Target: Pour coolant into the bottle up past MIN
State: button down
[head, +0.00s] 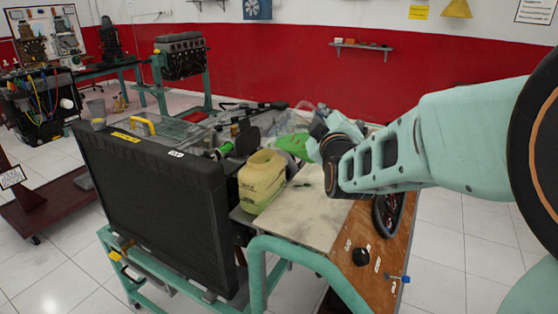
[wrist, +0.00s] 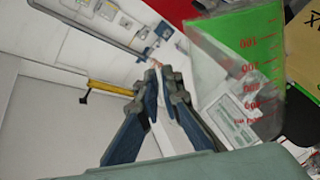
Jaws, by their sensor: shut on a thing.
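The bottle (head: 262,182) is a cream-yellow tank behind the black radiator, with small dark marks on its front. I cannot read MIN or tell the level inside. My gripper (head: 318,130) is above and to the right of the bottle. In the wrist view my gripper (wrist: 155,85) is shut on what looks like the handle of a clear measuring jug (wrist: 252,62) with red marks. The jug holds green coolant (head: 296,145), which shows beside my gripper in the head view. The jug looks tilted, its green part toward the bottle. I see no clear stream.
The black radiator (head: 150,205) stands in front and left of the bottle on a green-framed trainer (head: 285,245). A pale board (head: 310,205) lies right of the bottle. Hoses and engine parts (head: 240,120) crowd behind. Open tiled floor (head: 450,240) lies to the right.

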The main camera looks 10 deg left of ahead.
jog(key=shift+w+d+f+m+b, duration=0.1)
jog(key=shift+d+f+m+b, duration=0.1)
jog(key=shift+f+m+b, duration=0.5)
jog(key=shift+d+f+b, duration=0.15)
jog(key=shift+f+b, duration=0.15)
jog(key=shift+b, duration=0.1)
jog(key=shift+r, duration=0.15)
jog(key=shift+w+d+f+m+b, duration=0.1)
jog(key=shift+d+f+m+b, duration=0.45)
jog(key=shift+b, duration=0.45)
jog(key=shift+w+d+f+m+b, duration=0.1)
jog(key=shift+d+f+m+b, duration=0.2)
jog(key=shift+f+m+b, duration=0.55)
jog(key=shift+d+f+m+b, duration=0.2)
jog(key=shift+d+f+b, duration=0.3)
jog(key=shift+b, duration=0.7)
jog(key=d+f+m+b, duration=0.4)
jog(key=m+b, duration=0.1)
jog(key=m, duration=0.1)
jog(key=shift+w+d, duration=0.35)
